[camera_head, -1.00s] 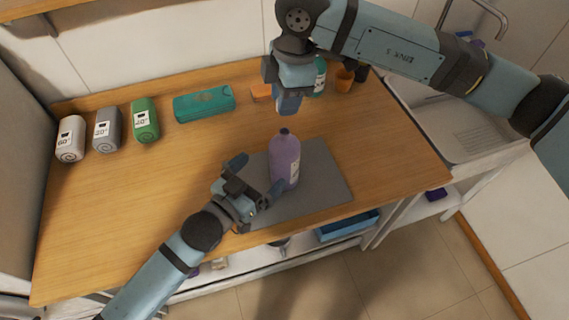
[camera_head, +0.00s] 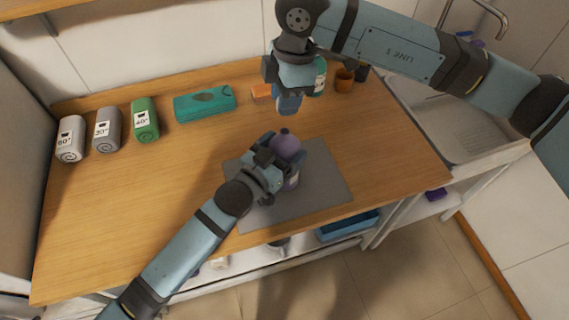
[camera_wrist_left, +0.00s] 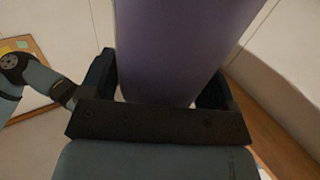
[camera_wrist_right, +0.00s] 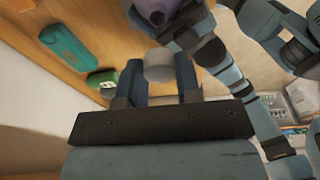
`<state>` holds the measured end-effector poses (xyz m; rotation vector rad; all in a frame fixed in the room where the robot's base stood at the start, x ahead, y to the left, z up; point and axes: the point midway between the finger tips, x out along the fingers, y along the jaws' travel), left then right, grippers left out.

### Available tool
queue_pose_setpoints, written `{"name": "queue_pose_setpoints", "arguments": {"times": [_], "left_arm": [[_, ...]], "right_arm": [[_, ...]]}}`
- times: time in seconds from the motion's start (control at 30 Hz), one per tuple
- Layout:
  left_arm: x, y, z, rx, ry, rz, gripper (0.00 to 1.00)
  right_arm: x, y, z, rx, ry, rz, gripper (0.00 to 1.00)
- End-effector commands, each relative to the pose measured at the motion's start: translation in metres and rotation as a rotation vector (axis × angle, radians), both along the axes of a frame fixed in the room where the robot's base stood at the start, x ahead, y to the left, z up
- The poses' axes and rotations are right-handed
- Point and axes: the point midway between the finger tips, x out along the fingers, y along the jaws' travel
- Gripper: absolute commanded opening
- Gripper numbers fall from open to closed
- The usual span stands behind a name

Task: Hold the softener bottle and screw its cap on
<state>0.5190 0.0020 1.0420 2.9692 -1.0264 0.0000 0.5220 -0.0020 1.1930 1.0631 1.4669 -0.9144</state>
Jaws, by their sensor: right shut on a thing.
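The purple softener bottle (camera_head: 287,146) stands upright on the grey mat (camera_head: 325,183), its narrow neck uncapped. It fills the upper part of the left wrist view (camera_wrist_left: 180,45), and its top shows in the right wrist view (camera_wrist_right: 157,12). My left gripper (camera_head: 279,162) has its fingers apart on either side of the bottle's body; whether they touch it is unclear. My right gripper (camera_head: 289,105) is shut on a pale grey cap (camera_wrist_right: 158,66), seen between its fingers in the right wrist view.
Several rolled towels (camera_head: 145,120) lie at the left and a teal pack (camera_head: 204,103) at the back. A teal bottle (camera_head: 319,78) and an orange cup (camera_head: 344,80) stand behind my right gripper. The table's right side is clear.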

Motion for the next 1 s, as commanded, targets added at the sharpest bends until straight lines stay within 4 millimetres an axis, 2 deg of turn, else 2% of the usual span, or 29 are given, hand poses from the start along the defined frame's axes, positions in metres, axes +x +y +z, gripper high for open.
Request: {"name": "queue_pose_setpoints", "arguments": {"times": [0.03, 0.2, 0.37, 0.6, 0.7, 1.0], "left_arm": [[0.000, 0.000, 0.000, 0.000, 0.000, 0.000, 0.70], [0.000, 0.000, 0.000, 0.000, 0.000, 0.000, 0.32], [0.000, 0.000, 0.000, 0.000, 0.000, 0.000, 0.32], [0.000, 0.000, 0.000, 0.000, 0.000, 0.000, 0.32], [0.000, 0.000, 0.000, 0.000, 0.000, 0.000, 0.32], [0.000, 0.000, 0.000, 0.000, 0.000, 0.000, 0.32]], "right_arm": [[0.000, 0.000, 0.000, 0.000, 0.000, 0.000, 0.10], [0.000, 0.000, 0.000, 0.000, 0.000, 0.000, 0.10], [0.000, 0.000, -0.007, 0.000, 0.002, -0.001, 0.10], [0.000, 0.000, -0.041, 0.003, 0.004, -0.002, 0.10], [0.000, 0.000, -0.050, 0.004, 0.001, -0.001, 0.10], [0.000, 0.000, -0.050, 0.005, 0.001, 0.000, 0.10]]}}
